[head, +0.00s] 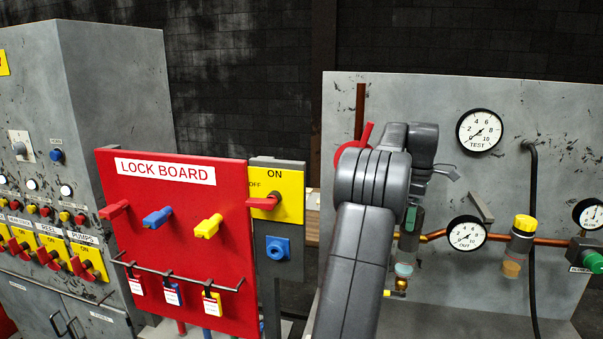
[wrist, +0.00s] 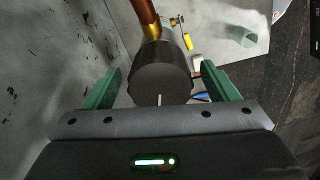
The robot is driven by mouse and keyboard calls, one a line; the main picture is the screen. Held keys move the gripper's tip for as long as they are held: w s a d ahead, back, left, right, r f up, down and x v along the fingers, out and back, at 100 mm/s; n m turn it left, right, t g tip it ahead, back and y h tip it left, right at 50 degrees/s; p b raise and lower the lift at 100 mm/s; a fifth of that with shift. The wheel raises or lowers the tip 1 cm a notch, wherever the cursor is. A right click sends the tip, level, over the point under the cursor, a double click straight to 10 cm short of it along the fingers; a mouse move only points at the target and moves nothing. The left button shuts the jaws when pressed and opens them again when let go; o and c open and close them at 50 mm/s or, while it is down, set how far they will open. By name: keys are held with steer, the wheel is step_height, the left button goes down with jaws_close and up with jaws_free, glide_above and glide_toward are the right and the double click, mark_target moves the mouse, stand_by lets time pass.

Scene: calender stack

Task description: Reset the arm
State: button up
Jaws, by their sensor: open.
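My arm (head: 365,235) rises in front of the grey gauge panel and bends at the top, its wrist pointing at the panel. My gripper (wrist: 160,82) is open, with a green finger on each side of a dark round knob (wrist: 161,68). Gaps show between the knob and both fingers in the wrist view. In the head view a green finger of my gripper (head: 411,218) shows beside the dark body on the copper pipe. My forearm hides part of the panel there.
The grey panel (head: 540,130) carries a TEST gauge (head: 480,131), an OUT gauge (head: 466,233), a yellow-capped unit (head: 520,232) and a black hose (head: 533,200). A red valve handle (head: 354,151) is behind my wrist. Left stand the red lock board (head: 185,250) and a grey cabinet (head: 120,80).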

steer(key=n+b, duration=0.2)
steer(key=shift+f+n, duration=0.3)
steer(key=shift+r+n, duration=0.3)
steer(key=shift+r, duration=0.1)
step_height(320, 180, up, 7)
steer(key=p, duration=0.3)
steer(key=m, duration=0.6)
steer(key=shift+f, duration=0.15)
steer(key=shift+m, duration=1.9)
steer(key=shift+s, duration=0.1)
